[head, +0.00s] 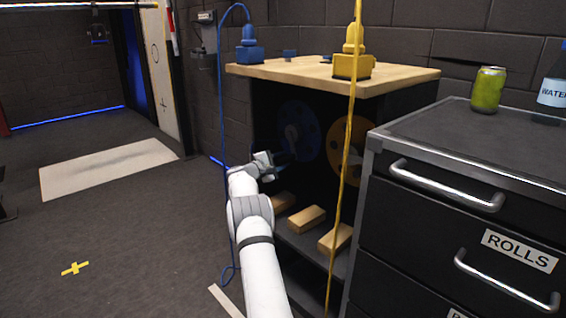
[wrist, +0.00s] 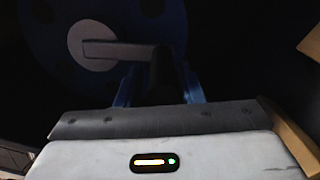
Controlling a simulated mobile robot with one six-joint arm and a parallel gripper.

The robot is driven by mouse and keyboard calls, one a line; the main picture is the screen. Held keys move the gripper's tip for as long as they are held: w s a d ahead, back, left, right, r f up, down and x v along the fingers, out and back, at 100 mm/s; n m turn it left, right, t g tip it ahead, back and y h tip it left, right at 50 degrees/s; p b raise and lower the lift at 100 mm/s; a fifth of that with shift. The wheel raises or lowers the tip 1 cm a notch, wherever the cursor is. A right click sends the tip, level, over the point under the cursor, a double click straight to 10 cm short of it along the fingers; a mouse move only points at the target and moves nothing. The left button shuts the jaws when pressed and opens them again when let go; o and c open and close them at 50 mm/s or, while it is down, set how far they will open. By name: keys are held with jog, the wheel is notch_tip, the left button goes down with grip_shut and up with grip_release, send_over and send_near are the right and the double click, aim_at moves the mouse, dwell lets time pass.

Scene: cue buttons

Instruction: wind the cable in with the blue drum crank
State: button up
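The blue drum (head: 299,130) is in the dark lower space of the wooden-topped stand, and fills the upper left of the wrist view (wrist: 55,50). Its grey crank arm (wrist: 130,50) runs right from the round hub to a dark handle (wrist: 161,72). My gripper (head: 284,157) reaches into the stand in front of this drum. In the wrist view its blue fingers (wrist: 160,85) stand either side of the handle; whether they touch it is too dark to tell. The blue cable (head: 222,120) hangs down the stand's left side to the floor.
A yellow drum (head: 350,163) sits right of the blue one, with a yellow cable (head: 345,150) hanging in front. Wooden blocks (head: 307,219) lie on the shelf below. A drawer cabinet (head: 450,215) stands close on the right. Open floor (head: 120,240) lies left.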

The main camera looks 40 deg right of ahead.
jog(key=shift+o, duration=0.9)
jog(key=a+p, duration=0.2)
jog(key=a, duration=0.5)
jog(key=shift+a+p, duration=0.35)
jog(key=shift+a, duration=0.05)
jog(key=shift+s, duration=0.1)
